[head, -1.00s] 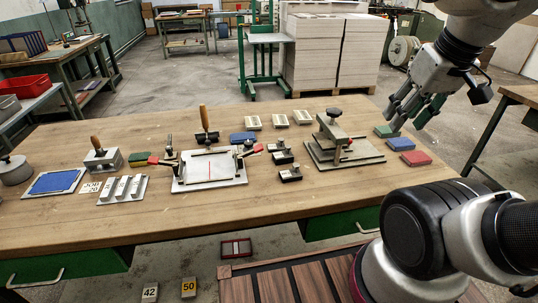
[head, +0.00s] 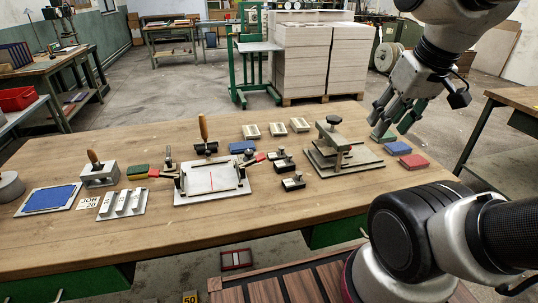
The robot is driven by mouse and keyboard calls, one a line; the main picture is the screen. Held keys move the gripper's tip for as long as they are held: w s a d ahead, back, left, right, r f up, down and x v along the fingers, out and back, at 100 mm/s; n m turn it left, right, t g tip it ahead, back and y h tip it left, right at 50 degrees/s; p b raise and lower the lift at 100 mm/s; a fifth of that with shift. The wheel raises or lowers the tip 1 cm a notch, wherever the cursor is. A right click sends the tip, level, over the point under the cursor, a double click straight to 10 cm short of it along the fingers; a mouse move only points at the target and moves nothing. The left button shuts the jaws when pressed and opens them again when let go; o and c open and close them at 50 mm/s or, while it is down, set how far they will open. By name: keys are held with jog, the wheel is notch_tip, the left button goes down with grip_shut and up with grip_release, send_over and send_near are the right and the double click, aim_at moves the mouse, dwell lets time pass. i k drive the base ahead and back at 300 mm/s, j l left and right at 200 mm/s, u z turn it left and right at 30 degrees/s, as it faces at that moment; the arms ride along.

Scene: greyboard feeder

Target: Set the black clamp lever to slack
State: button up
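A pale plate fixture (head: 213,182) sits mid-table with a sheet marked by a red line. Dark clamp parts stand at its sides. A dark upright piece (head: 168,158) stands near the left side, and a dark round knob (head: 249,155) near the right. I cannot tell which of these is the black clamp lever, or its setting. My gripper (head: 394,117) is open and empty, hanging above the table's right end, well away from the fixture.
A press with a black knob (head: 333,121) stands between the fixture and my gripper. Small black-topped blocks (head: 293,182) lie right of the fixture. Green, blue and red blocks (head: 412,161) lie below my gripper. A wooden-handled tool (head: 203,130) stands behind the fixture. The front table strip is mostly clear.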

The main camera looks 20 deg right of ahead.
aim_at(168, 160)
jog(key=i+j, duration=0.1)
jog(key=j, duration=1.2)
jog(key=i+j, duration=0.15)
jog(key=j, duration=0.5)
